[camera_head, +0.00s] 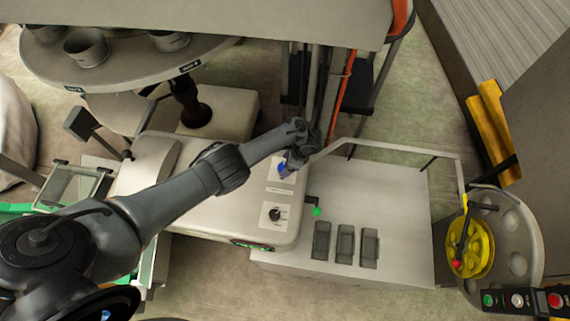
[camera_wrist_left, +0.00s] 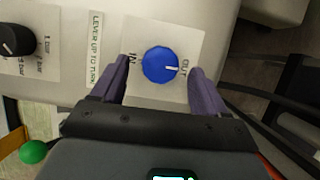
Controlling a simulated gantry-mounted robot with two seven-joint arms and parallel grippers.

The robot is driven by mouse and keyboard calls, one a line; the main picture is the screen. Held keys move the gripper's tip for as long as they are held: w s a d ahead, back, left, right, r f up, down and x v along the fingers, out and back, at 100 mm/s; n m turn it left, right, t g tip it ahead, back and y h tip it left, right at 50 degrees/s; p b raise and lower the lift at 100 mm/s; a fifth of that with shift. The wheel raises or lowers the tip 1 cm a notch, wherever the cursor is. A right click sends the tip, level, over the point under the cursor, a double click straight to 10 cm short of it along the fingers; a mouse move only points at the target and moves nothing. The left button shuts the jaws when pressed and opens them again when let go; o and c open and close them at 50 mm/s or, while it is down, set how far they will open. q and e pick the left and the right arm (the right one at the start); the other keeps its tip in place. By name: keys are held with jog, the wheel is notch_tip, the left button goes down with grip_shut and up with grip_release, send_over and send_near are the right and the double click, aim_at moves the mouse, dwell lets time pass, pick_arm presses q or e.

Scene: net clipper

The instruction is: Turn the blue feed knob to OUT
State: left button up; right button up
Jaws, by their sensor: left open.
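The blue feed knob (camera_wrist_left: 160,65) sits on a white plate on the machine's pale top. Its white pointer mark points right, toward the OUT label (camera_wrist_left: 184,68); the IN label (camera_wrist_left: 132,58) is on its left. In the head view the knob (camera_head: 282,168) is partly hidden by my left gripper (camera_head: 291,163). In the left wrist view my left gripper (camera_wrist_left: 159,76) is open, with one finger on each side of the knob. I cannot tell whether the fingers touch it. My right gripper is not in view.
A label (camera_wrist_left: 95,50) reads "LEVER UP TO TURN". A black knob (camera_head: 275,213) sits nearer on the same top, beside a green-ended lever (camera_head: 317,211). A pale table with dark bins (camera_head: 345,244) is at the right. A thin rail (camera_head: 390,147) runs behind it.

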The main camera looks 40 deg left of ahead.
pick_arm(q)
jog(key=p+v, duration=0.2)
jog(key=v, duration=0.6)
jog(key=shift+r, duration=0.4)
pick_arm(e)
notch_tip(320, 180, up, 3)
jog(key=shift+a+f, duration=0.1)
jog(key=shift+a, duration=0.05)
pick_arm(q)
jog(key=shift+w+d, duration=0.1)
